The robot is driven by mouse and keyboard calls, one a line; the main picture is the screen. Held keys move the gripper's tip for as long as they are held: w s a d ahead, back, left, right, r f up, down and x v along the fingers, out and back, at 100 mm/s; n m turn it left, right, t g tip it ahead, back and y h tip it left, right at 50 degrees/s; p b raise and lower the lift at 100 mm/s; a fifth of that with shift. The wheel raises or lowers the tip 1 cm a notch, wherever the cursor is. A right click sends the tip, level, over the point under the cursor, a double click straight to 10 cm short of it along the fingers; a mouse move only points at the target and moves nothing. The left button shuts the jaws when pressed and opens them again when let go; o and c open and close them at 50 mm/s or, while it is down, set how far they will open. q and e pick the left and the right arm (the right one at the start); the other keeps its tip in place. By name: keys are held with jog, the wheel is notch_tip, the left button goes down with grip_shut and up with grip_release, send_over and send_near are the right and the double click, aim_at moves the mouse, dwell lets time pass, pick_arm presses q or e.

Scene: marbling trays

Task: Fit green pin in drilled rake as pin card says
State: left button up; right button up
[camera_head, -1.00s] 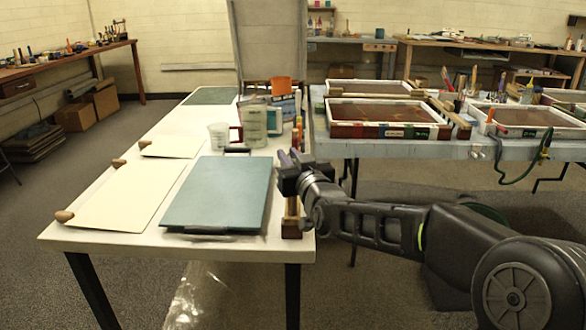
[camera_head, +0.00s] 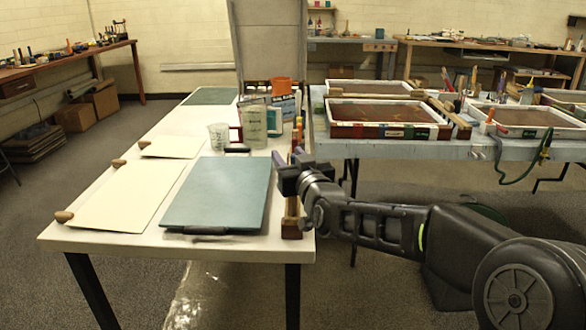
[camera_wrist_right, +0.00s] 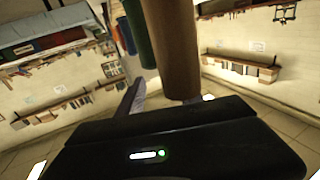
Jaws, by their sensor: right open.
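My right gripper (camera_head: 287,158) is open above the right edge of the white table, fingers pointing away from me. In the right wrist view its fingers (camera_wrist_right: 158,103) show below a large tan-brown cylinder (camera_wrist_right: 172,45), with a green cylinder (camera_wrist_right: 138,32) beside it to the left. Whether either touches a finger I cannot tell. A narrow wooden piece with a reddish part (camera_head: 291,228), possibly the rake, lies along the table's right edge, partly hidden by the gripper. Small coloured upright pieces (camera_head: 297,133) stand just beyond the gripper. I cannot pick out the pin card surely.
A teal board (camera_head: 218,195) lies left of the gripper, with cream sheets (camera_head: 118,195) farther left on the white table (camera_head: 160,248). Cups (camera_head: 254,125) and an orange container (camera_head: 281,86) stand beyond. Marbling trays (camera_head: 384,132) fill the table at right.

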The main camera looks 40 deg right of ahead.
jog(key=shift+f, duration=0.1)
jog(key=v, duration=0.7)
jog(key=shift+s+p, duration=0.3)
jog(key=shift+s, duration=0.1)
jog(key=shift+a, duration=0.15)
